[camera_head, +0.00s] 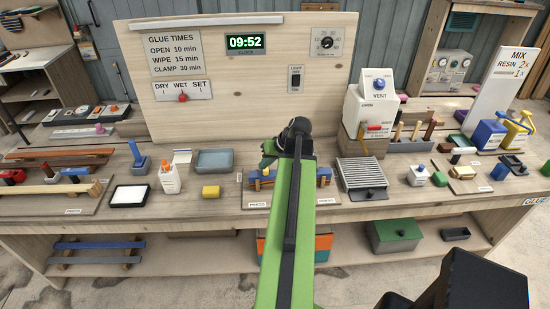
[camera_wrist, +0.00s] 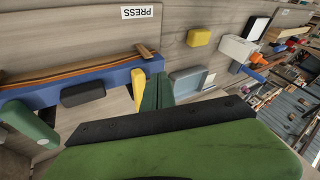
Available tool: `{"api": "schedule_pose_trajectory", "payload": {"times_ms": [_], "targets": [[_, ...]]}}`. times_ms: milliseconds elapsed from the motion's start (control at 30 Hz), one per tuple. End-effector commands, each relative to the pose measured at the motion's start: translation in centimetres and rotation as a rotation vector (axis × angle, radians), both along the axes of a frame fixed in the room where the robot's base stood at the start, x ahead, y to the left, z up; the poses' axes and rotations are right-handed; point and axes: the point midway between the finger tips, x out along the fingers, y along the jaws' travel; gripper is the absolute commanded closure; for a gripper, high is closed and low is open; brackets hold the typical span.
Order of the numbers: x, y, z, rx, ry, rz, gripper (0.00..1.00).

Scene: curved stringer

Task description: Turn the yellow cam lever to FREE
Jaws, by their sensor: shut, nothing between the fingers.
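The yellow cam lever (camera_wrist: 139,90) shows in the wrist view at the end of the blue press (camera_wrist: 85,87). A curved wooden strip (camera_wrist: 80,72) lies along this press. My gripper (camera_wrist: 158,92) is shut and empty, its dark green fingers right beside the lever; I cannot tell whether they touch it. In the head view my gripper (camera_head: 268,155) is over the press (camera_head: 322,178) at the bench's middle, and my arm hides much of the press. I cannot read a FREE mark in either view.
A yellow block (camera_head: 211,192) and a grey tray (camera_head: 215,161) lie left of the press. A ribbed grey plate (camera_head: 362,176) is on its right. A white glue bottle (camera_head: 170,179) stands farther left. The upright wooden panel (camera_head: 240,95) rises behind.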

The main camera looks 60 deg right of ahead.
Motion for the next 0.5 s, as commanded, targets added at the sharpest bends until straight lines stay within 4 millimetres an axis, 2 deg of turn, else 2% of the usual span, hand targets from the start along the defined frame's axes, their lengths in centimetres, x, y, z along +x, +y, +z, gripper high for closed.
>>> {"api": "schedule_pose_trajectory", "payload": {"times_ms": [33,100,200,500], "targets": [[-2.4,-2.3,1.3,-0.006,-0.024,-0.045,1.0],[-4.6,-4.3,1.9,-0.016,-0.052,-0.083,1.0],[-6.3,-5.7,2.4,-0.026,-0.073,-0.111,1.0],[-6.7,-5.9,2.3,-0.028,-0.076,-0.117,1.0]]}}
